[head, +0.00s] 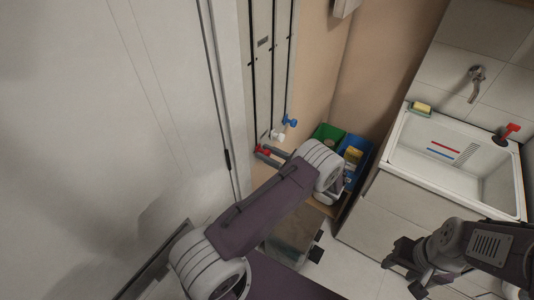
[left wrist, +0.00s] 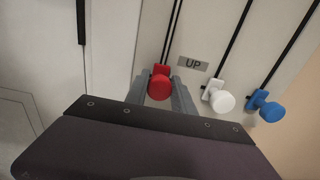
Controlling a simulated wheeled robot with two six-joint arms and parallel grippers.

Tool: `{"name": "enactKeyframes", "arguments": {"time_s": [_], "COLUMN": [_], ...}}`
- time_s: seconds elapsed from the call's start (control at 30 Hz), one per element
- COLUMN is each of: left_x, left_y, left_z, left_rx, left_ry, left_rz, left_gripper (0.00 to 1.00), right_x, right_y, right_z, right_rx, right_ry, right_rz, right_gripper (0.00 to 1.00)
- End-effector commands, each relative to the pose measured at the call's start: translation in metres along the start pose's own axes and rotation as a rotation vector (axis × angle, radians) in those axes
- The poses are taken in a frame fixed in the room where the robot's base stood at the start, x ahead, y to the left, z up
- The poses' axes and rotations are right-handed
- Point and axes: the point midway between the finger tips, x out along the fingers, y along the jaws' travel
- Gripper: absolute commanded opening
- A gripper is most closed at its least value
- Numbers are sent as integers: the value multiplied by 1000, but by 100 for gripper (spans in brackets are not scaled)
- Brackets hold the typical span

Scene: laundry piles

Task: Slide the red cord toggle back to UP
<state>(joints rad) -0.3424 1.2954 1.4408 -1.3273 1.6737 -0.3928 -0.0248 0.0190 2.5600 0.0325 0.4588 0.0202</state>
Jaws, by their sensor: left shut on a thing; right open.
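The red cord toggle (head: 262,149) sits at the near end of its dark cord on the pale wall panel. In the left wrist view the red toggle (left wrist: 159,86) shows as a round knob between my left gripper's two fingers. My left gripper (head: 268,154) is shut on it; the wrist view also shows the gripper (left wrist: 161,90). A grey plate reading UP (left wrist: 194,64) is just right of the red toggle. My right gripper (head: 402,269) is open and empty, low over the floor at the right.
A white toggle (head: 277,135) and a blue toggle (head: 290,121) hang on neighbouring cords, close to the red one. Green and blue bins (head: 357,146) stand behind my left wrist. A white sink (head: 450,172) is at the right.

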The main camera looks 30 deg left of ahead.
Motion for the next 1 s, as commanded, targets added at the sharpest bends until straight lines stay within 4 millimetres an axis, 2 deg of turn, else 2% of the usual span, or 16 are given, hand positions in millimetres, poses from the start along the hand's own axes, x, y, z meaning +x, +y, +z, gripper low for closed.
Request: {"name": "enactKeyframes", "arguments": {"time_s": [0.2, 0.33, 0.57, 0.6, 0.63, 0.93, 1.0], "left_x": [0, 0, 0, 0, 0, 0, -6], "left_y": [0, 0, 0, 0, 0, 0, 0], "left_z": [-2, -10, -6, -6, -6, -6, -7], "left_rx": [2, 0, 1, 1, 1, 0, -1], "left_ry": [2, 2, 2, 2, 2, 0, 0], "left_rz": [1, 1, 1, 0, 0, 0, -2], "left_gripper": [0, 0, 0, 41, 49, 51, 51], "right_x": [1, 13, 10, 10, 10, 10, 13], "right_y": [0, 0, 0, 0, 0, 0, 0], "right_z": [0, 1, 1, 1, 1, 1, 1], "right_rx": [0, 0, 0, 0, 0, 0, 0], "right_ry": [0, 0, 0, 0, 0, 0, 0], "right_rz": [0, 0, 0, 0, 0, 0, 0], "right_gripper": [47, 47, 47, 47, 47, 47, 47]}}
